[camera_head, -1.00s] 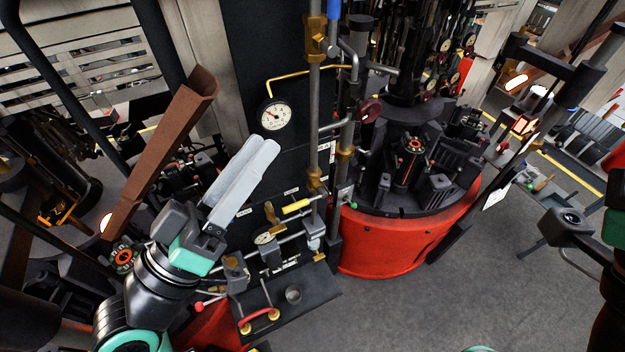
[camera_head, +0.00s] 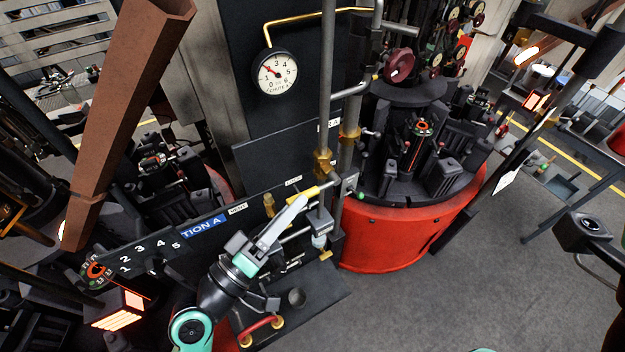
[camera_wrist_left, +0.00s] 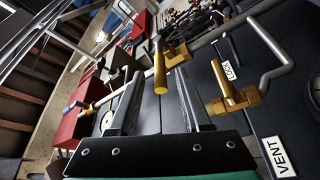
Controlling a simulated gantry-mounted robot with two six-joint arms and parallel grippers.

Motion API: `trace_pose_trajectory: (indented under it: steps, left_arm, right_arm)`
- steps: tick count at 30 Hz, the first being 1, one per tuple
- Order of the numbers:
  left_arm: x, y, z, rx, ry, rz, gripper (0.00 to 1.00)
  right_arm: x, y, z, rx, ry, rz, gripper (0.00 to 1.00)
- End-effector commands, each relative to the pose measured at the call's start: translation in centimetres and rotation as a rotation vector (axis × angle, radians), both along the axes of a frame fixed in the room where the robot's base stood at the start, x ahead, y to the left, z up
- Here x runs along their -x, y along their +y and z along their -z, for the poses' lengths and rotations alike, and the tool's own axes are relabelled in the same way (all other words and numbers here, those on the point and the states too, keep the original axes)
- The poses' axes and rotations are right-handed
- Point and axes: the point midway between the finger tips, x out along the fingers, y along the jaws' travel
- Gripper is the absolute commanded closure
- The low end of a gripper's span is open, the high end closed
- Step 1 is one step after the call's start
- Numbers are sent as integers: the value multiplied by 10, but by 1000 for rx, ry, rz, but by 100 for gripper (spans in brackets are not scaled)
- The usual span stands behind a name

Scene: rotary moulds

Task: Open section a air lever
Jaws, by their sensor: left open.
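The yellow-handled lever (camera_head: 305,192) sits on the piping of the section A panel (camera_head: 203,229), beside the upright pipes. In the left wrist view the yellow handle (camera_wrist_left: 160,72) stands between and just beyond my two finger tips. My left gripper (camera_head: 299,205) is open, with its grey fingers reaching up to the lever in the head view. They also show in the left wrist view (camera_wrist_left: 158,88), apart with nothing clamped. I cannot tell whether a finger touches the handle. The fingers partly cover the lever's mount in the head view. My right gripper is not in view.
A second brass valve (camera_wrist_left: 236,88) stands to the right in the wrist view, near a VENT label (camera_wrist_left: 280,157). A dial gauge (camera_head: 277,73) is above. A brown chute (camera_head: 128,110) slants down at left. The red round mould base (camera_head: 400,235) stands at right, with open floor before it.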

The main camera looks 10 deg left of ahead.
Motion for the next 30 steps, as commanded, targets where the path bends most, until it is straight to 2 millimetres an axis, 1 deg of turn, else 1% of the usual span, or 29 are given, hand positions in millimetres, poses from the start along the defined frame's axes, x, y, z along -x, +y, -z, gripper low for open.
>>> trace_pose_trajectory:
  steps: [1,3,6,9,13,18,19,23,24,27,30]
  left_arm:
    - [-10,-8,-5,0,-1,4,52]
    - [-22,-16,-8,0,1,3,52]
    - [-35,-25,-11,-1,-1,2,52]
    - [-44,-31,-13,-1,-1,1,52]
    - [-48,-34,-13,-1,-1,0,52]
    - [-48,-34,-13,-1,-1,0,52]
    - [-48,-34,-13,-1,-1,0,53]
    - [-48,-34,-13,-1,-1,0,77]
    - [-48,-34,-13,-1,-1,0,84]
    - [-48,-34,-13,-1,-1,0,100]
    - [-48,-34,-13,-1,-1,0,100]
  right_arm:
    - [0,0,-4,0,0,0,44]
    - [0,0,-5,0,0,0,44]
    - [0,0,-6,0,0,0,44]
    - [0,0,-7,0,0,0,44]
    - [0,0,-7,0,1,0,44]
    - [0,0,-7,0,1,0,44]
    - [0,0,-7,0,1,0,44]
    - [0,0,-7,0,1,0,44]
    - [0,0,-7,0,1,0,44]
    - [0,0,-7,0,1,0,44]
    - [0,0,-7,0,1,0,44]
